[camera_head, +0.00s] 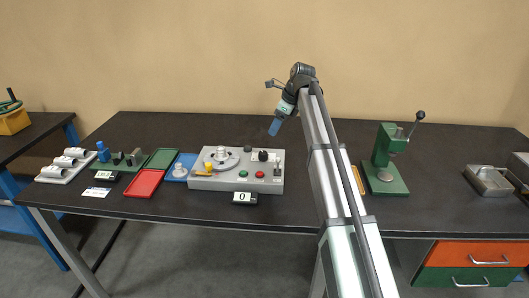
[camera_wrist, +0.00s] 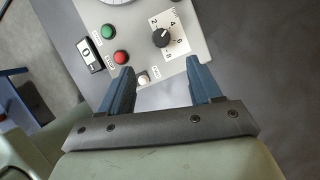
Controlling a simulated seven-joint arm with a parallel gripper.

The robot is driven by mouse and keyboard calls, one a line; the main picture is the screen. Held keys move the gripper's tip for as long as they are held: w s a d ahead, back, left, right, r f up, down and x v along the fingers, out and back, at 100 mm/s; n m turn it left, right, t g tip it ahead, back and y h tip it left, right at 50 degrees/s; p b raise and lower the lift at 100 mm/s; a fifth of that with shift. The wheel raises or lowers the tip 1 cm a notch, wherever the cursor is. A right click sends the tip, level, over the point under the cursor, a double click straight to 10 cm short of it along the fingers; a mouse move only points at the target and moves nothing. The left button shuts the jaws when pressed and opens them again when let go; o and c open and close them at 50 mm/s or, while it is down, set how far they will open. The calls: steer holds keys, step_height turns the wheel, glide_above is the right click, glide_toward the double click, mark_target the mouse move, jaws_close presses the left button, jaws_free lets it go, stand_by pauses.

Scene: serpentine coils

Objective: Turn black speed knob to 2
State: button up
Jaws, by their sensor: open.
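The black speed knob (camera_wrist: 160,38) sits on a white numbered dial plate (camera_wrist: 180,46) in the wrist view, with 2, 4, 6 and 8 printed around it. A small pale mark shows on the knob, but I cannot tell surely which number it points at. In the head view the knob (camera_head: 263,156) is small, on the right part of the grey control box (camera_head: 210,182). My gripper (camera_wrist: 160,70) is open and empty, its blue fingers apart from the knob. In the head view my gripper (camera_head: 275,127) is above the table, behind the box.
Green (camera_wrist: 108,31) and red (camera_wrist: 121,57) buttons and a pale-tipped toggle (camera_wrist: 143,78) are near the knob. A small display (camera_head: 243,198) reads 0 in front of the box. A red tray (camera_head: 144,184) lies left; a green press (camera_head: 385,165) stands right, beyond my arm.

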mark_target(264, 152)
steer(key=x, duration=1.3)
steer(key=shift+d+f, duration=0.1)
steer(key=shift+f, duration=0.25)
steer(key=c, duration=1)
